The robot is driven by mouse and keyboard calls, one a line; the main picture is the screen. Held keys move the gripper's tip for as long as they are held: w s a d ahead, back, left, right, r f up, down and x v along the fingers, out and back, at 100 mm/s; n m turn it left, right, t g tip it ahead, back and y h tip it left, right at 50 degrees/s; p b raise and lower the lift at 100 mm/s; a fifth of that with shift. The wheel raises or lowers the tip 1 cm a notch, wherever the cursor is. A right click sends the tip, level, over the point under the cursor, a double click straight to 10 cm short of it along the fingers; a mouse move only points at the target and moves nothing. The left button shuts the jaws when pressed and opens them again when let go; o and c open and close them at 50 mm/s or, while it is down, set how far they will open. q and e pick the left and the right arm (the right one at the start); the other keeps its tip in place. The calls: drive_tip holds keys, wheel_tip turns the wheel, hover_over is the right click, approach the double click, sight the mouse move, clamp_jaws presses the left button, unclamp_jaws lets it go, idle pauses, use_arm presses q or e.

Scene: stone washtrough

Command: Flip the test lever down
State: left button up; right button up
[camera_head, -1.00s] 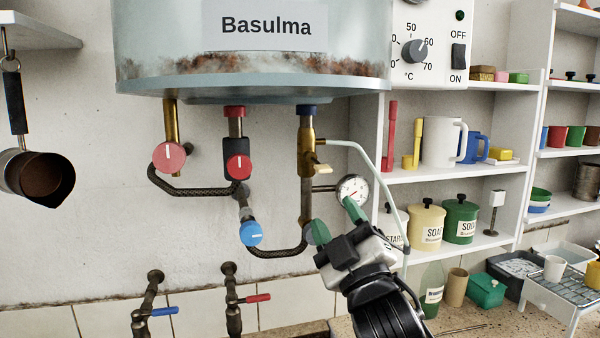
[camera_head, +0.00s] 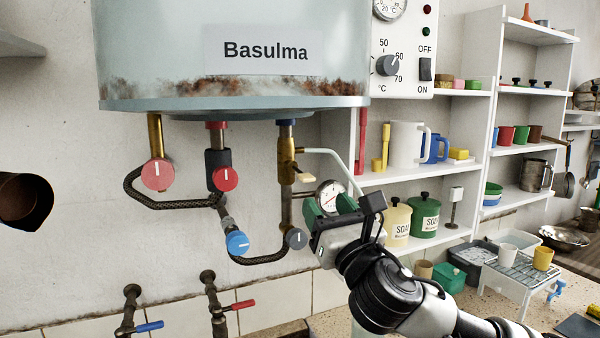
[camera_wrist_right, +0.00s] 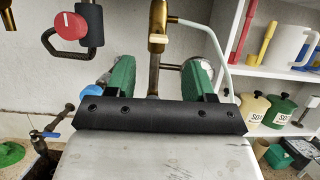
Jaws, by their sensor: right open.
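The test lever is a small pale-brass tab (camera_head: 306,180) sticking out to the right of the brass valve (camera_head: 286,150) under the boiler's blue-collared pipe. In the right wrist view the valve (camera_wrist_right: 158,22) stands upright ahead, with its lever (camera_wrist_right: 157,42) near the middle. In the wrist view the lever appears above the gap between the fingers (camera_wrist_right: 160,75); no contact is visible. My left gripper is not in view.
A pressure gauge (camera_head: 330,197) sits right behind my right fingers, and a pale thin tube (camera_head: 335,158) runs down beside it. A grey knob (camera_head: 296,239) and blue knob (camera_head: 237,244) are below. White shelves (camera_head: 420,172) with jars stand to the right.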

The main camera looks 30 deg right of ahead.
sight(306, 175)
drive_tip(key=p+x, duration=0.2)
drive_tip(key=x, duration=0.7)
drive_tip(key=shift+p, duration=0.4)
drive_tip(key=shift+f, duration=0.1)
clamp_jaws()
